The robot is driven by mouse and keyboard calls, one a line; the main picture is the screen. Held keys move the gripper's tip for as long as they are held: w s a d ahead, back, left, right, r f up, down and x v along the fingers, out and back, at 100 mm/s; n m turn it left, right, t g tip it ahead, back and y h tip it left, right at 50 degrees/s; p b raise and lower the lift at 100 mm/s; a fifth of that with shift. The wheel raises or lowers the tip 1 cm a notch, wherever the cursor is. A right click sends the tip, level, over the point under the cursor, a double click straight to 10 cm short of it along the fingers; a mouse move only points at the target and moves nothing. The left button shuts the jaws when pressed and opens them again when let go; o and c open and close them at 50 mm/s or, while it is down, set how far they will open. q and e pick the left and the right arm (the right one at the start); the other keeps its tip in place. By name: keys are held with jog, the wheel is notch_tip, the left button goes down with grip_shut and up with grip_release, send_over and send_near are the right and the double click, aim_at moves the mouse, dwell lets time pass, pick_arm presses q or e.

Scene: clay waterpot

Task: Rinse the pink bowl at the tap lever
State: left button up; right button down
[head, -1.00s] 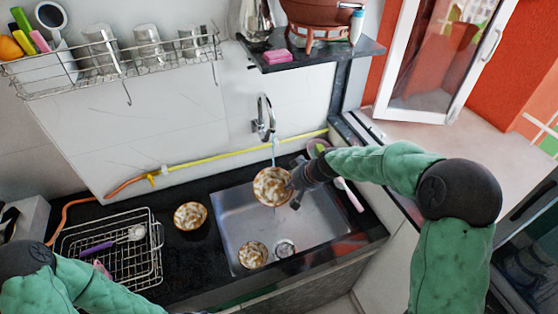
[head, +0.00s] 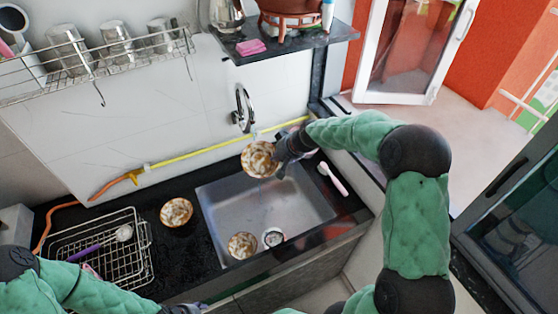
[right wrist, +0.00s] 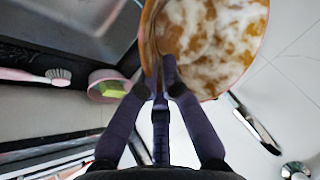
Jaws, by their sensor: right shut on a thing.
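My right gripper (head: 284,157) is shut on the rim of the pink bowl (head: 260,158), seen over the sink's back edge, just below the tap (head: 243,110). A short pale bit of water shows between spout and bowl. In the right wrist view the fingers (right wrist: 168,76) grip the wall of the pink-rimmed bowl (right wrist: 210,45); its inside is mottled brown and white. A similar bowl (head: 242,245) sits in the sink (head: 290,198) and another (head: 176,212) on the counter. My left arm is at the lower left; its dark gripper (head: 185,308) is cut off at the bottom edge.
A wire rack (head: 137,262) stands on the counter at left. A pink-handled brush (head: 332,178) lies right of the sink. In the wrist view a pink dish (right wrist: 108,85) holds a green sponge. A shelf (head: 290,42) hangs above the tap's right.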

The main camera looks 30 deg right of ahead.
jog(key=w+d+f, duration=0.1)
jog(key=w+d, duration=0.2)
jog(key=w, duration=0.4)
jog(key=shift+w+d+f, duration=0.15)
jog(key=shift+d+f, duration=0.1)
jog(key=shift+d, duration=0.1)
dwell(0.4)
jog(key=shift+d+b, duration=0.1)
jog(key=shift+b, duration=0.25)
jog(key=shift+s+d+b, duration=0.3)
jog(key=shift+d+b, duration=0.1)
jog(key=shift+w+a, duration=0.1)
jog(key=shift+a, duration=0.1)
jog(key=shift+w+a, duration=0.2)
jog(key=shift+a, duration=0.15)
